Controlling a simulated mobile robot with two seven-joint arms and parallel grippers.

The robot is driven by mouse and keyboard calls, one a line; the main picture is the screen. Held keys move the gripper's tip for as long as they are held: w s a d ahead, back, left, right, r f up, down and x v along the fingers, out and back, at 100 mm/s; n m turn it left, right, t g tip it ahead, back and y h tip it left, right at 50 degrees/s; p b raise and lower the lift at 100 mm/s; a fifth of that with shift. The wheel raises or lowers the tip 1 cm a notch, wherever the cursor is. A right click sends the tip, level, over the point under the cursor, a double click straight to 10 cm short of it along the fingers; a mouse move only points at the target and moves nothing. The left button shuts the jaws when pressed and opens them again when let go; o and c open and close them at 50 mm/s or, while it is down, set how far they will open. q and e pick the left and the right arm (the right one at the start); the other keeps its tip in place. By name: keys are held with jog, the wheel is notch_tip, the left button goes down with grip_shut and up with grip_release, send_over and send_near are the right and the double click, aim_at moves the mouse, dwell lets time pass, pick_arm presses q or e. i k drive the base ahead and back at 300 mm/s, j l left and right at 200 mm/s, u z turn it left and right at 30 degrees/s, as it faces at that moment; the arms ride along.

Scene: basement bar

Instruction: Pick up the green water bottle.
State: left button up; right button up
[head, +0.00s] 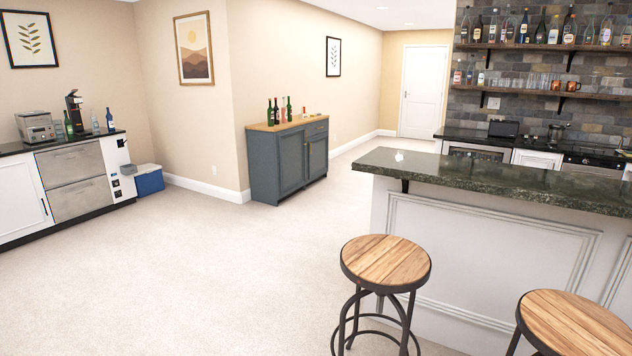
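Several small bottles stand far off, and I cannot tell which is the green water bottle. A green bottle (68,124) stands on the dark counter at the left, between a metal appliance and a black machine. Dark green bottles (270,113) stand upright on the wooden top of the blue-grey cabinet (290,160) in the middle, with another green one (289,110) to their right. Neither of my grippers shows in the head view.
The left counter (60,143) also holds a blue bottle (109,120). A blue cooler (149,181) sits on the floor beside it. Two round stools (386,262) and a bar (500,178) block the right. The pale floor (220,270) at left and centre is clear.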

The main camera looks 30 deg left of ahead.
aim_at(68, 128)
jog(key=i+j+u, duration=0.15)
jog(key=j, duration=0.25)
jog(key=j+u, duration=0.15)
jog(key=j, duration=0.2)
jog(key=i+j+u, duration=0.2)
jog(key=j+u, duration=0.2)
jog(key=i+j+u, duration=0.25)
jog(key=j+u, duration=0.15)
jog(key=i+j+u, duration=0.6)
jog(key=u, duration=0.15)
jog(key=i+j+u, duration=0.3)
jog(key=i, duration=0.3)
jog(key=i+l+u, duration=0.1)
jog(key=i+u, duration=0.2)
jog(key=i, duration=4.5)
jog(key=i+z, duration=0.15)
jog(key=i, duration=0.25)
jog(key=i+j+z, duration=0.15)
jog(key=i, duration=0.2)
jog(key=i+j+z, duration=0.15)
jog(key=i, duration=0.25)
